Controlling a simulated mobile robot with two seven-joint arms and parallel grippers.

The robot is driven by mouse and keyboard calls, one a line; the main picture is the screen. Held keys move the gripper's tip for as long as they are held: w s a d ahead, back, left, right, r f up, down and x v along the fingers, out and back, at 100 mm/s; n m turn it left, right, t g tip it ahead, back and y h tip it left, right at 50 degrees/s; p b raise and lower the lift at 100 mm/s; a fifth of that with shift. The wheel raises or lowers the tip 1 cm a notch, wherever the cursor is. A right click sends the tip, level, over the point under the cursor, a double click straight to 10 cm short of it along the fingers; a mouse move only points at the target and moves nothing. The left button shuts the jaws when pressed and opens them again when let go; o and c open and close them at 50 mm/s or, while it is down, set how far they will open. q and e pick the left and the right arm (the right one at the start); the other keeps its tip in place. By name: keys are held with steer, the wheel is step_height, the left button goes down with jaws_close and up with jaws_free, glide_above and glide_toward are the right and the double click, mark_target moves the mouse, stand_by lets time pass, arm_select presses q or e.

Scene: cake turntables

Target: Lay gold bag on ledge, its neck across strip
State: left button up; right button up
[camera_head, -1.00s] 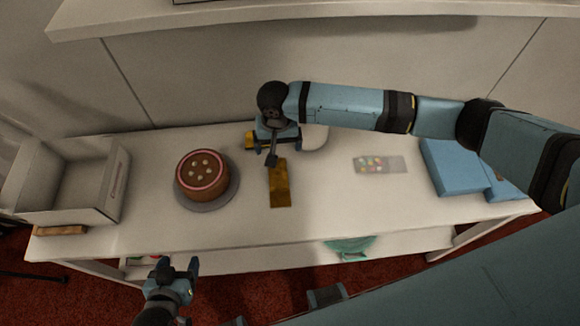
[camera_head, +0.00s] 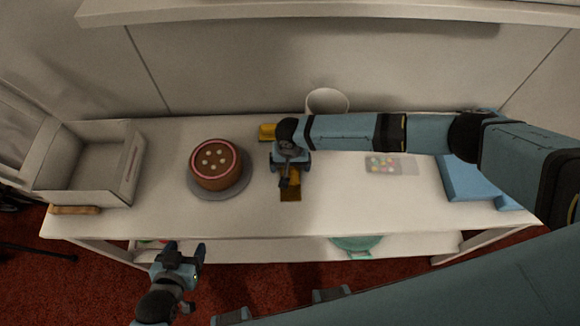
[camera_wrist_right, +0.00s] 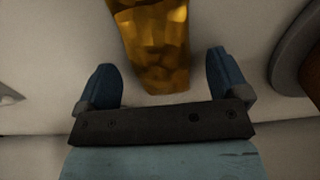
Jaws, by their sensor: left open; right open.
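The gold bag (camera_head: 291,192) lies on the white table right of the cake, partly hidden under my right gripper (camera_head: 286,178). In the right wrist view the shiny, creased bag (camera_wrist_right: 157,45) lies between the two open fingers of my right gripper (camera_wrist_right: 160,66); they are not closed on it, and its far end is cut off by the frame. My left gripper (camera_head: 185,254) is open and empty in front of the table's front edge. I cannot clearly make out the ledge's strip in these views.
A pink-rimmed cake (camera_head: 215,160) sits on a grey turntable (camera_head: 222,193). Another yellow-gold item (camera_head: 267,132) lies behind my right gripper. An open white box (camera_head: 95,185) stands left, blue boxes (camera_head: 462,184) right. A long white shelf (camera_head: 330,12) runs along the back wall.

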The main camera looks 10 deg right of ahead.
steer(key=shift+f, duration=0.35)
steer(key=c, duration=1.1)
steer(key=shift+o, duration=0.2)
steer(key=shift+r, duration=0.1)
step_height(320, 180, up, 19)
steer(key=shift+r+b, duration=0.2)
steer(key=shift+b, duration=0.1)
steer(key=s+d+r, duration=0.1)
steer(key=d+r, duration=0.2)
steer(key=d, duration=0.1)
steer(key=s+d+r+n+p, duration=0.1)
steer(key=s+d+r, duration=0.1)
steer(key=d+r, duration=0.2)
steer(key=s+d+r+n+p, duration=0.1)
steer(key=d+r, duration=0.2)
steer(key=d, duration=0.2)
steer(key=shift+s+d+r, duration=0.15)
steer(key=shift+s+r, duration=0.1)
steer(key=shift+s, duration=0.1)
